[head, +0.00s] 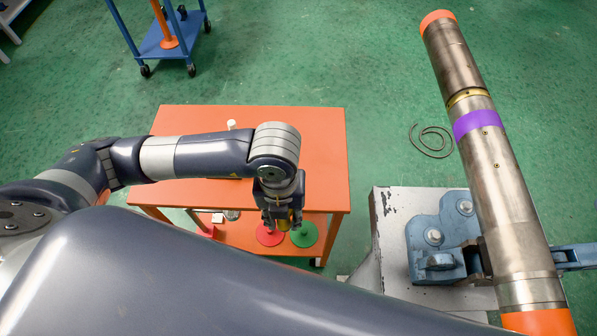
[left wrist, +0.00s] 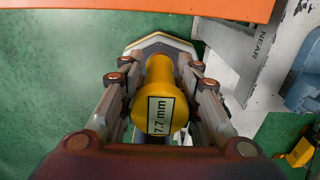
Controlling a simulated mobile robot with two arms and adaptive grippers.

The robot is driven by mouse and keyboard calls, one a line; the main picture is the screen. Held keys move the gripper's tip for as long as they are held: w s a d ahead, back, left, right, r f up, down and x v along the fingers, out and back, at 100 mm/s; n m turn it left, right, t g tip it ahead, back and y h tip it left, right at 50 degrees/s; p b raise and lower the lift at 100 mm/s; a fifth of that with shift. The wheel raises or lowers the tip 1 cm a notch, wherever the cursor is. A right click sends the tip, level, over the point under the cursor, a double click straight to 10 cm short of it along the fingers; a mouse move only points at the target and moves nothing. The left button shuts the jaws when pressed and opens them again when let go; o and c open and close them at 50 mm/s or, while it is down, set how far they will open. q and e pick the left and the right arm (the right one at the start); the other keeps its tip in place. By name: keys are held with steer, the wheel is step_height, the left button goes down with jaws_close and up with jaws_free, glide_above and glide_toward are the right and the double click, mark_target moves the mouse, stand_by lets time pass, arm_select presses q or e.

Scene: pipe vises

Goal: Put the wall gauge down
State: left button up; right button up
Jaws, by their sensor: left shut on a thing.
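The wall gauge (left wrist: 160,88) is a yellow cylinder with a "7.7 mm" label on its end, seen in the left wrist view. My left gripper (left wrist: 158,60) is shut on it, with a finger on each side. In the head view my left gripper (head: 282,222) hangs by the front edge of the orange table (head: 220,125), and a bit of yellow (head: 284,213) shows between its fingers. Green floor shows below the gauge in the wrist view. My right gripper is not in view.
The table's top is largely clear, with a small white item (head: 231,124) near its back. A red disc (head: 269,236) and a green disc (head: 304,234) show at the lower shelf. A blue vise (head: 440,240) and long pipe (head: 500,180) stand right.

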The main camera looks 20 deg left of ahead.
arm_select(q)
steer(key=w+p, duration=0.1)
steer(key=w, duration=0.3)
steer(key=w+p, duration=0.1)
steer(key=w, duration=0.4)
steer(key=w+a+f+p, duration=0.1)
steer(key=w, duration=0.4)
steer(key=shift+w+a, duration=0.1)
steer(key=shift+w+f, duration=0.15)
step_height(320, 180, down, 3)
steer(key=shift+r+p, duration=0.1)
steer(key=shift+p, duration=0.85)
steer(key=shift+f, duration=0.3)
steer(key=shift+f, duration=0.1)
steer(key=shift+f, duration=0.15)
steer(key=o, duration=1.1)
steer(key=shift+o, duration=0.2)
